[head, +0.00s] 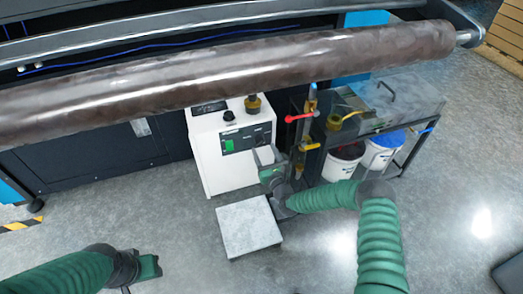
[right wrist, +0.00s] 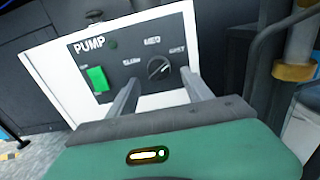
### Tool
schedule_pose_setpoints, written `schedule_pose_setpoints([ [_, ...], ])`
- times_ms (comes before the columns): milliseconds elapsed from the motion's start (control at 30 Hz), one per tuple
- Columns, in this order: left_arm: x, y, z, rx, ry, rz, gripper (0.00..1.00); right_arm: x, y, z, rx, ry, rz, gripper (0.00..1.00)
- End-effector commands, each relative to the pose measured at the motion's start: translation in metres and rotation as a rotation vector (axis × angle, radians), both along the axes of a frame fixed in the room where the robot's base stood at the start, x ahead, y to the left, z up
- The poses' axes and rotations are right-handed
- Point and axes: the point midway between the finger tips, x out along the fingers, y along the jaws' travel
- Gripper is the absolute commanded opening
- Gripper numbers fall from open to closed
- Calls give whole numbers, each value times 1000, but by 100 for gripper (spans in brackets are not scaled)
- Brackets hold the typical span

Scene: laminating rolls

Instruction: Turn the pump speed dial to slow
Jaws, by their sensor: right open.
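The white pump box (head: 215,170) stands on the floor under the large roll. Its dark panel (right wrist: 119,62), marked PUMP, faces me in the right wrist view. The round black speed dial (right wrist: 158,68) sits among the SLOW, MED and FAST labels. A light mark on it seems to point up and right, towards the FAST side. My right gripper (right wrist: 160,77) is open, with one finger at each side of the dial in the picture. I cannot tell if they touch it. My left gripper (head: 149,268) is low at left, far from the pump; its jaws are unclear.
A green button (right wrist: 97,78) is left of the dial. The long brown roll (head: 230,75) crosses above the pump. A red-handled valve pipe (head: 303,117) stands just right of it. Buckets (head: 380,152) sit under a bench. A pale block (head: 248,228) lies on the floor in front.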

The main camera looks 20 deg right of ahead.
Motion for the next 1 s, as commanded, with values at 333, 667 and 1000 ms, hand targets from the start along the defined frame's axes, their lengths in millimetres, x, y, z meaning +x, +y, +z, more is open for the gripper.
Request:
schedule_pose_setpoints([
  [333,0,0,-18,0,0,0,36,38,2,1,0,-1,1,59],
  [667,0,0,-17,0,0,0,36,38,2,1,-1,0,1,39],
  [1000,0,0,-17,0,0,0,36,37,1,0,-1,1,0,0],
])
